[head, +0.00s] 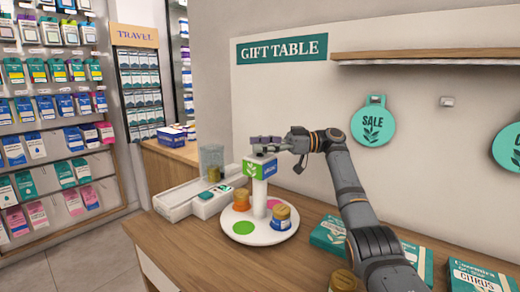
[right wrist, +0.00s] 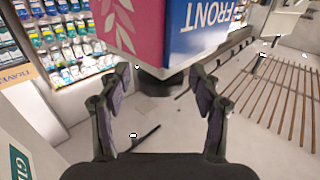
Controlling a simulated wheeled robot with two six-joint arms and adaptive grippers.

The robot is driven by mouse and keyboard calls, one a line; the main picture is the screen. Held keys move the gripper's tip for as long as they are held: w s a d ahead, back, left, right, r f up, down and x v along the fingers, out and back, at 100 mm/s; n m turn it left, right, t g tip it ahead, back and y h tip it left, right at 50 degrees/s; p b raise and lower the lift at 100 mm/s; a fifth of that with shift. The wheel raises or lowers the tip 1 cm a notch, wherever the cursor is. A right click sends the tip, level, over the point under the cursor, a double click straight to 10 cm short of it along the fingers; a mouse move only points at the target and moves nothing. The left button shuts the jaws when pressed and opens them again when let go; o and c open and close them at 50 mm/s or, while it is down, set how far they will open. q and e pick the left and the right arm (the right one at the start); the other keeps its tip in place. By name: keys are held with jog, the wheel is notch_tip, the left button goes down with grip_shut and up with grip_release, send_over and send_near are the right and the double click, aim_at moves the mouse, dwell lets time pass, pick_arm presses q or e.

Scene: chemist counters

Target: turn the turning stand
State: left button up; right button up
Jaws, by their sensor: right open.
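The turning stand has a round white base (head: 262,232) on the wooden counter, a white post (head: 259,198) and a block-shaped sign (head: 262,168) on top. In the head view the sign shows a green-and-white leaf face and a blue face. My right gripper (head: 270,146) is at the top of the sign. In the right wrist view the open fingers (right wrist: 161,85) flank the lower part of the sign (right wrist: 175,30), with pink and blue "FRONT" faces; contact is unclear. My left gripper is out of view.
A white device (head: 196,199) with a clear container (head: 212,157) stands left of the stand. Gift boxes (head: 328,235) and a gold-lidded jar (head: 343,281) lie near my right arm. A wall shelf (head: 432,56) is at upper right. The counter's front left is clear.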

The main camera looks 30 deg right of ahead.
notch_tip(320, 180, up, 9)
jog(key=shift+f, duration=0.1)
dwell(0.5)
